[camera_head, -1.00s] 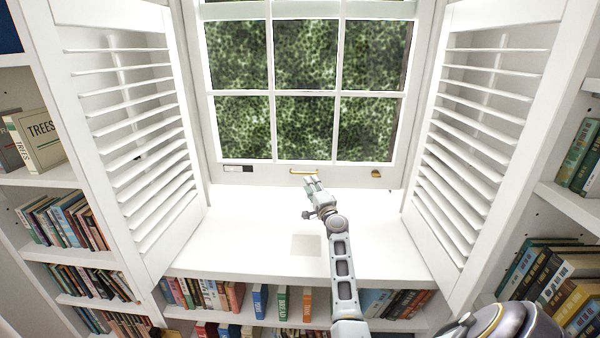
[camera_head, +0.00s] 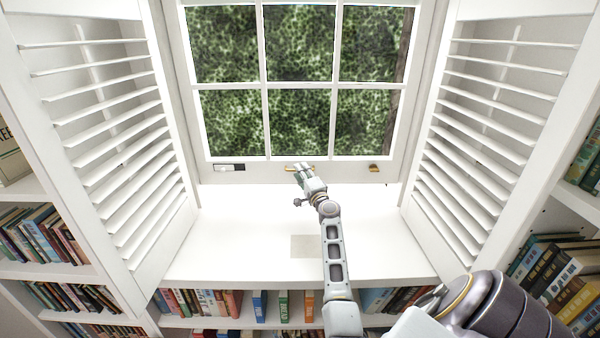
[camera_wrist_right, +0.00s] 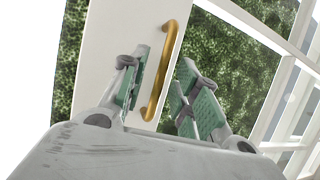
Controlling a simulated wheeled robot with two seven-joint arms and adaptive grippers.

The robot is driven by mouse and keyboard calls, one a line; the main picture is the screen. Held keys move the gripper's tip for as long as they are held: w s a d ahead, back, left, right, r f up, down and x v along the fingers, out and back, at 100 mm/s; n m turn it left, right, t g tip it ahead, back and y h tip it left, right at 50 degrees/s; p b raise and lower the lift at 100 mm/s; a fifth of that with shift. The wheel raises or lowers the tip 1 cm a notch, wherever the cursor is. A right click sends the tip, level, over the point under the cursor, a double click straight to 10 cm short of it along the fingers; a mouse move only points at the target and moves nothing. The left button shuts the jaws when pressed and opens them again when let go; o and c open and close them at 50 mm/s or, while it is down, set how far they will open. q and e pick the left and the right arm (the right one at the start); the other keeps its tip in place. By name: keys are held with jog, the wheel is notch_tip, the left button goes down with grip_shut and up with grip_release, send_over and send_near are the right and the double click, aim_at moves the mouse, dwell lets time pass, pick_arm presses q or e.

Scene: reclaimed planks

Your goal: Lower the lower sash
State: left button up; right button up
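The lower sash (camera_head: 262,173) is a white frame with several panes of green foliage behind. Its bottom rail stands above the white sill, with a bright strip beneath. In the right wrist view foliage shows on both sides of the rail (camera_wrist_right: 118,60). A brass handle (camera_head: 290,167) sits mid-rail; it also shows in the right wrist view (camera_wrist_right: 152,102). My right gripper (camera_head: 299,171) is at the handle and partly covers it. In the wrist view its green-padded fingers (camera_wrist_right: 163,62) are apart, with the handle between them; contact cannot be told. My left gripper is not in view.
Louvred white shutters stand folded out at left (camera_head: 110,130) and right (camera_head: 475,140). A dark-and-white piece (camera_head: 230,167) and a small brass piece (camera_head: 374,168) are on the rail. The sill (camera_head: 225,245) is clear. Bookshelves (camera_head: 180,322) lie below and beside.

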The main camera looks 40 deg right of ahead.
grip_shut()
jog(key=shift+f, duration=0.15)
dwell(0.4)
pick_arm(q)
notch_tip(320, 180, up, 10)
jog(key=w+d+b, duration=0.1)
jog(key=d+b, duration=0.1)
jog(key=b, duration=0.3)
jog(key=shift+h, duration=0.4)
pick_arm(e)
jog(key=shift+f, duration=2.45)
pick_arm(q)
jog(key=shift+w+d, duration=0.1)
